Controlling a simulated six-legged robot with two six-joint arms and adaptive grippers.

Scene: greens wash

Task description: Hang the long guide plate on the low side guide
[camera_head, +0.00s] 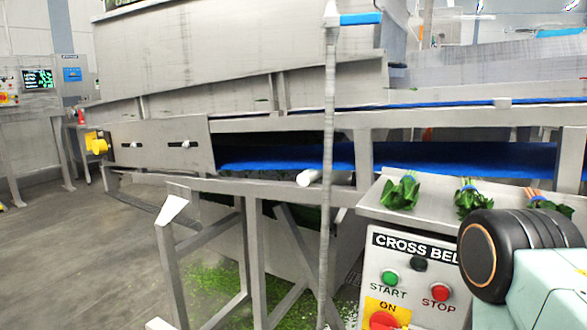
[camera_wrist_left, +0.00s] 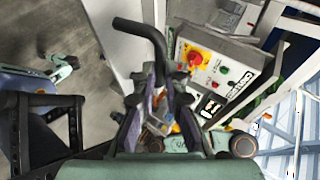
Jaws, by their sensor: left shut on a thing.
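My left gripper (camera_wrist_left: 159,96) shows in the left wrist view, its fingers shut around the lower end of a black bent bar (camera_wrist_left: 150,33). The bar rises from the fingers and bends left. A pale flat panel (camera_wrist_left: 112,30) lies behind the bar; I cannot tell whether the two are joined or whether it is the long guide plate. In the head view a long metal side plate (camera_head: 165,130) with two slots and fittings runs along the conveyor's left part; I cannot tell if it is the low side guide. Neither my left nor my right gripper shows in the head view.
A control box (camera_head: 404,258) with buttons stands at the right; it also shows in the left wrist view (camera_wrist_left: 205,62). Greens bunches (camera_head: 400,193) lie on the tray above it. A thin upright post (camera_head: 328,225) and a metal frame (camera_head: 256,262) stand before the conveyor. Floor at left is clear.

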